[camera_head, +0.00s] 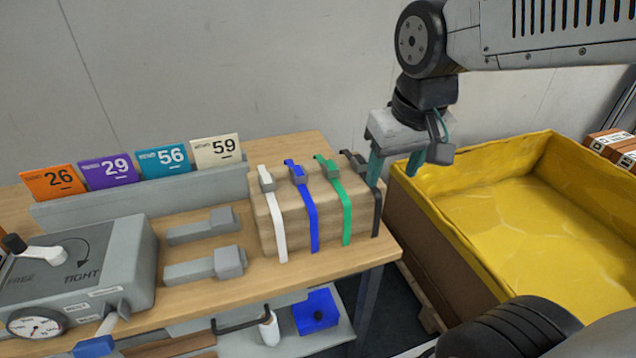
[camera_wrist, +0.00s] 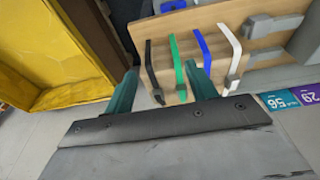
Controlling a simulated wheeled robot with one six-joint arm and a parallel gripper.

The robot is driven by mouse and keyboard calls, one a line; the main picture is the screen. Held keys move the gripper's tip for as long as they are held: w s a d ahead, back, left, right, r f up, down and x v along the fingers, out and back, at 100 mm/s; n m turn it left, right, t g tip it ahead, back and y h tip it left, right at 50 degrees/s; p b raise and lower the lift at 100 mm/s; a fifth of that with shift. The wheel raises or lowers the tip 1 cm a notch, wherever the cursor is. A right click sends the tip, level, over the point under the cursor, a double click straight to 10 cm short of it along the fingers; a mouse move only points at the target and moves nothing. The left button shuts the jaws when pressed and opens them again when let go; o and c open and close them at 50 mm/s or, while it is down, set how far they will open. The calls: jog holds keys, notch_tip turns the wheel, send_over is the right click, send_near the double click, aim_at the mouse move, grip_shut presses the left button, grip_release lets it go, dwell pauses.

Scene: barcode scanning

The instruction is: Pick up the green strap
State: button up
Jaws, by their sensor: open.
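The green strap (camera_head: 338,199) hangs over the front of a wooden block (camera_head: 267,227) on the table, with a buckle on top. It lies between the blue strap (camera_head: 307,205) and the black strap (camera_head: 377,208); a white strap (camera_head: 277,220) is at the left end. My gripper (camera_head: 411,168) is open and empty, above and right of the block, near the black strap. In the wrist view the green strap (camera_wrist: 177,62) shows between the two teal fingers of my gripper (camera_wrist: 165,88), beyond them. I cannot tell the exact distance.
A large box with a yellow lining (camera_head: 500,219) stands right of the table. A grey tension device (camera_head: 80,265) with a lever and dial is at the left. Grey clamp-like parts (camera_head: 203,267) lie beside the block. Numbered cards (camera_head: 162,161) stand behind in a grey holder (camera_head: 140,197).

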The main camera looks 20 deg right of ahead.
jog(key=t, duration=0.2)
send_near(331, 166)
jog(key=f, duration=0.2)
jog(key=x, duration=0.7)
jog(key=shift+w+d+f, duration=0.1)
jog(key=shift+w+f, duration=0.05)
jog(key=shift+w, duration=0.35)
jog(key=c, duration=1.1)
